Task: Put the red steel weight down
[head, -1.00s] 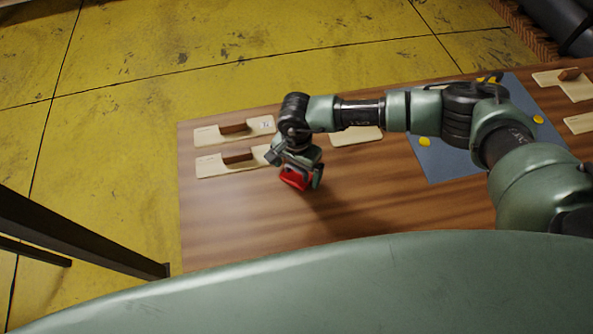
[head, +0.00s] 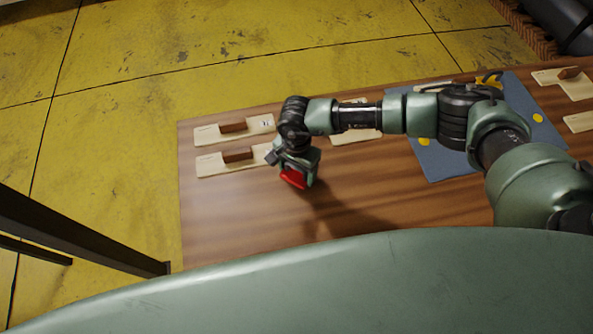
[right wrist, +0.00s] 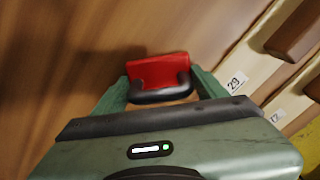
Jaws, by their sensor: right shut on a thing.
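The red steel weight (head: 294,179) is between the fingers of my right gripper (head: 298,177), low over the left part of the wooden table (head: 240,215). In the right wrist view the weight (right wrist: 158,70) shows as a red block with a dark handle (right wrist: 160,92), between the green fingers of my right gripper (right wrist: 160,92). The gripper is shut on it. I cannot tell whether the weight's underside touches the table. My left gripper is not in view.
Two cream boards with brown blocks, a rear one (head: 255,125) and a front one (head: 215,167), lie left of the gripper. A blue mat (head: 440,165) with yellow pieces lies to the right. The table front is clear. The floor (head: 120,110) is yellow.

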